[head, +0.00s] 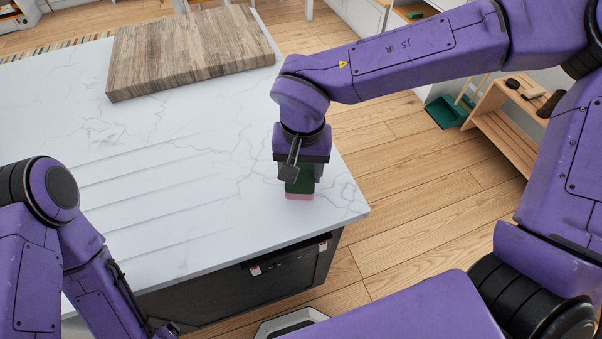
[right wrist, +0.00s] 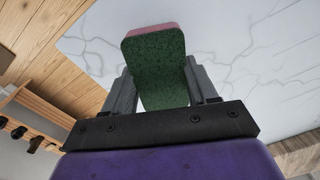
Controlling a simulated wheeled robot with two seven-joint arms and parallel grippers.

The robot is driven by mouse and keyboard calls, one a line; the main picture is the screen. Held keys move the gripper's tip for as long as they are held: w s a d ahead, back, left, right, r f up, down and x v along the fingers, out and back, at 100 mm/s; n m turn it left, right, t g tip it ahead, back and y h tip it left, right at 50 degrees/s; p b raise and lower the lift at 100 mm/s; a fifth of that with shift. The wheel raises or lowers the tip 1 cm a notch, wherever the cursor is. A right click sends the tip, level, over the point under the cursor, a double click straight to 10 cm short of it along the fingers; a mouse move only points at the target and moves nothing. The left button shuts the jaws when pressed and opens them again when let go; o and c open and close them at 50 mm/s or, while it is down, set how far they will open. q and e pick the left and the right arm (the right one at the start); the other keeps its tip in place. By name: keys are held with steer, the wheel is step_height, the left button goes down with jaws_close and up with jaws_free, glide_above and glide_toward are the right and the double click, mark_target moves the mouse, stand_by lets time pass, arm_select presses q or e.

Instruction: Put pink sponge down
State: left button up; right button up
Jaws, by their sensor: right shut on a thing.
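The pink sponge (head: 300,195) has a pink layer and a dark green scouring side. It is at the near right corner of the white marble countertop (head: 200,150). My right gripper (head: 299,176) points down and is shut on it. In the right wrist view the sponge (right wrist: 155,65) sits between the two grey fingers (right wrist: 158,85), green face toward the camera. I cannot tell whether the sponge touches the countertop. My left arm shows at the lower left; its gripper (head: 165,331) is only partly in frame at the bottom edge, so its jaws cannot be made out.
A wooden cutting board (head: 190,50) lies at the back of the countertop. The countertop's right edge is close to the sponge, with wooden floor (head: 430,165) beyond. A low wooden shelf (head: 505,125) stands at the right. The middle of the countertop is clear.

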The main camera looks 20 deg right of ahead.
mark_target(301, 178)
steer(key=f, duration=0.4)
steer(key=shift+w+d, duration=0.15)
steer(key=shift+w, duration=0.25)
steer(key=shift+s, duration=0.15)
steer(key=o, duration=1.1)
steer(key=shift+f, duration=0.1)
step_height(301, 178, up, 12)
steer(key=shift+d+r, duration=0.15)
